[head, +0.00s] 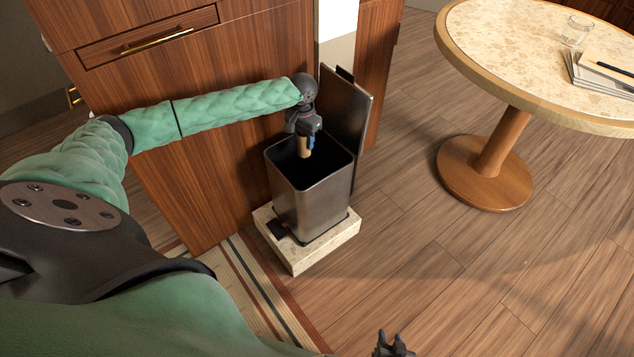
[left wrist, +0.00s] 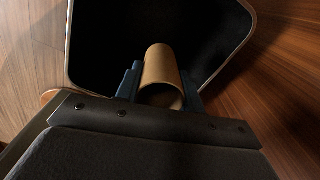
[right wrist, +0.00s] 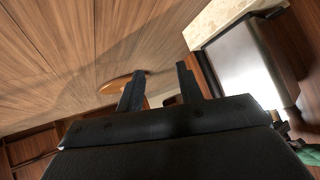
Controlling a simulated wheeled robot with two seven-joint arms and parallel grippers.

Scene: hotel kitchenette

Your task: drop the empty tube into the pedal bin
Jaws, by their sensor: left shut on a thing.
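The pedal bin (head: 312,200) is a dark metal box with its lid (head: 346,115) raised at the back; its inside is dark. My left gripper (head: 306,143) is over the bin's opening, pointing down. It is shut on the empty tube (head: 304,147), a brown cardboard roll. In the left wrist view the tube (left wrist: 161,75) sits between the two fingers, with the bin's rim (left wrist: 244,40) around it. My right gripper (right wrist: 160,88) is open and empty, low near the bottom edge of the head view.
The bin stands on a pale stone slab (head: 335,243) beside a wooden cabinet (head: 200,130). A striped rug (head: 262,290) lies in front. A round table (head: 540,60) with a glass (head: 576,30) and papers (head: 600,72) stands at right. The floor between is clear.

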